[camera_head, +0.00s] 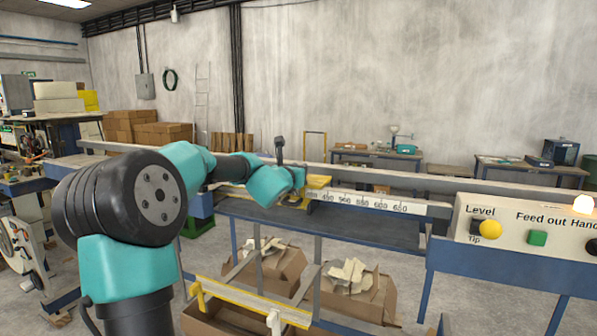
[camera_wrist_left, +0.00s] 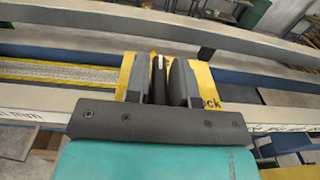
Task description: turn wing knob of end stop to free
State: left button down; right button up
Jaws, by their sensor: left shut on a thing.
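The yellow end stop (camera_head: 319,183) sits on the long measuring rail, just beyond the end of my left arm. In the left wrist view the yellow end stop (camera_wrist_left: 207,83) shows around my gripper, with part of a printed word ending in "ock" on its right. My left gripper (camera_wrist_left: 160,80) is shut on the dark wing knob (camera_wrist_left: 158,78), which stands upright between the two fingers with a pale mark on its top edge. In the head view my wrist hides the knob and most of the fingertips. My right gripper does not show.
A numbered scale (camera_head: 375,203) runs right along the rail. A control panel (camera_head: 525,225) with a yellow and a green button stands at the right. Cardboard boxes of scraps (camera_head: 350,285) stand below the bench. A dark flat table surface (camera_head: 350,230) lies in front of the rail.

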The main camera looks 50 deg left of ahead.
pick_arm(q)
jog(key=shift+n+y, duration=0.3)
jog(key=shift+y, duration=0.1)
jog(key=c, duration=1.1)
grip_release()
jog(key=shift+s, duration=0.1)
jog(key=v, duration=1.7)
jog(key=shift+s+r, duration=0.1)
jog(key=shift+r, duration=0.15)
